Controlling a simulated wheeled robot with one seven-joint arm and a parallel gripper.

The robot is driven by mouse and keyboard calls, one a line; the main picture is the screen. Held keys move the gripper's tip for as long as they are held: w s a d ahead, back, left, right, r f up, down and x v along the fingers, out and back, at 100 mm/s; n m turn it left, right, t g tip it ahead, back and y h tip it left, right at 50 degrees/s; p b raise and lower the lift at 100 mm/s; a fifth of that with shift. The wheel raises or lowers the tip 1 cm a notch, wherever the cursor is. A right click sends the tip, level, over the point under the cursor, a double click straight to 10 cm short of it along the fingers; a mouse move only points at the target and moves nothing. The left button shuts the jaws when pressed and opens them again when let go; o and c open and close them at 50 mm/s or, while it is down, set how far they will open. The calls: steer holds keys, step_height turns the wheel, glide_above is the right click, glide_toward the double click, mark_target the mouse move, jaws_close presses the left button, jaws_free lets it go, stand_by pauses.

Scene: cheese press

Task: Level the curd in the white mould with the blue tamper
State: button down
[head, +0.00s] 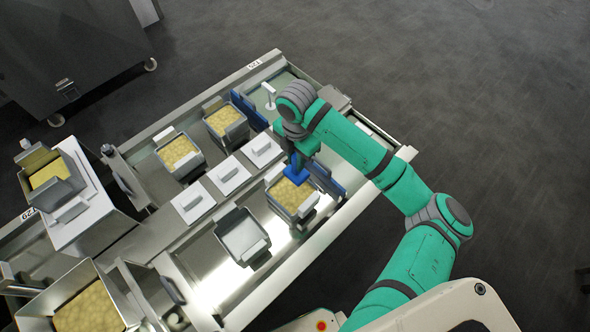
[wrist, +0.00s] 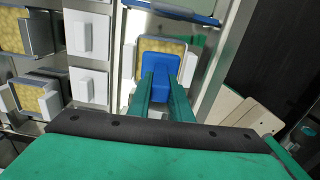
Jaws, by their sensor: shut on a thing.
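The blue tamper (head: 296,170) is gripped in my gripper (head: 293,158), whose green fingers point down. In the wrist view the fingers (wrist: 167,84) are closed on the tamper, and its blue plate (wrist: 150,66) lies over the near part of the curd. The mould (head: 291,196) looks pale with grey rims and holds yellow curd (head: 288,192); it also shows in the wrist view (wrist: 193,68). Curd is visible along the plate's far edge and sides. The part under the plate is hidden. I cannot tell whether the plate touches the curd.
Three white lids (head: 228,176) with handles lie left of the mould. Other curd-filled moulds (head: 204,165) stand beyond them. An empty mould (head: 245,260) stands nearer. A blue-edged rail (head: 325,178) runs close on the right. A large curd bin (head: 40,308) is at lower left.

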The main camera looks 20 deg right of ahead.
steer(key=s+a, duration=0.2)
steer(key=a, duration=0.2)
step_height(320, 180, down, 9)
steer(key=shift+w, duration=0.15)
stand_by(1.0)
steer(key=shift+f, duration=0.6)
stand_by(0.7)
steer(key=shift+w+d, duration=0.1)
